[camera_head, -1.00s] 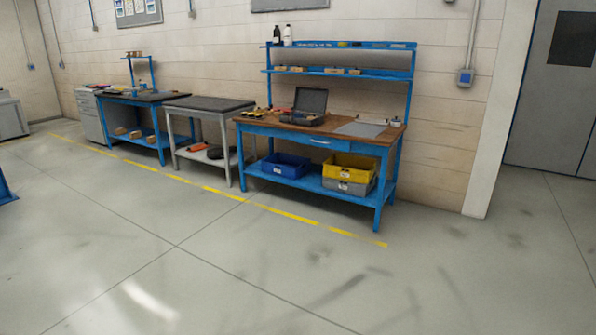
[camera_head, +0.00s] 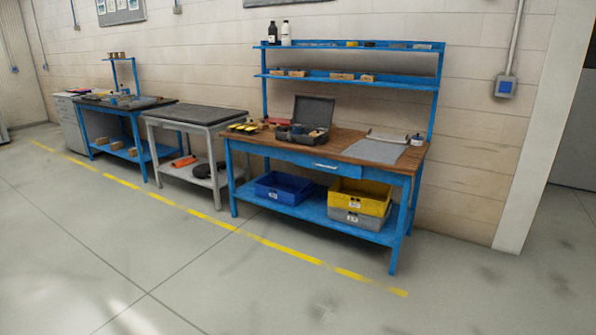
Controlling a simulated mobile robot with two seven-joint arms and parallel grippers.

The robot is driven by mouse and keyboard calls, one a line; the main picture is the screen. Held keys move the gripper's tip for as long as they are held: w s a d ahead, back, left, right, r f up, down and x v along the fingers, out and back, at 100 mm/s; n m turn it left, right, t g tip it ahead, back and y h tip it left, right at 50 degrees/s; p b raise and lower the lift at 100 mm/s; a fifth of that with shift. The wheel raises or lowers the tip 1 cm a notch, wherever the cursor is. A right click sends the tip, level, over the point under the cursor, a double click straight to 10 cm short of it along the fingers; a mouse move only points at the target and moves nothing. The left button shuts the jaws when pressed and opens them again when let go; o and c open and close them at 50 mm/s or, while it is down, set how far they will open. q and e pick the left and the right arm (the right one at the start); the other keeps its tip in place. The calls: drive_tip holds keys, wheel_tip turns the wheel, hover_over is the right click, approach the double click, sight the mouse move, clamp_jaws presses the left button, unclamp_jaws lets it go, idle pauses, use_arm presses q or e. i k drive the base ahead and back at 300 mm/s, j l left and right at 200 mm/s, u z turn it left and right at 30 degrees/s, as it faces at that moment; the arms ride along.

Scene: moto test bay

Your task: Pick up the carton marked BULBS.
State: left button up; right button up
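I cannot read the word BULBS on anything at this distance. Small brown cartons (camera_head: 342,76) stand on the middle shelf of the blue workbench (camera_head: 290,152) with the wooden top. More brown cartons (camera_head: 133,151) sit on the lower shelf of the far blue bench (camera_head: 162,150) at the left. Which of them, if any, is the BULBS carton cannot be told. Neither of my grippers is in view.
An open dark case (camera_head: 312,112) lies on the wooden top. A blue bin (camera_head: 283,188) and a yellow bin (camera_head: 358,200) on a grey bin (camera_head: 357,219) are below. A grey table (camera_head: 200,116) stands to the left. The floor in front, beyond a yellow line (camera_head: 275,243), is clear.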

sight(263, 125)
drive_tip(key=i, duration=1.65)
drive_tip(key=i+u, duration=0.1)
drive_tip(key=i, duration=0.7)
drive_tip(key=i+l+u, duration=0.1)
drive_tip(key=i, duration=0.75)
drive_tip(key=i+l+u, duration=0.15)
drive_tip(key=i, duration=0.2)
drive_tip(key=i+l+u, duration=0.2)
drive_tip(key=i, duration=0.15)
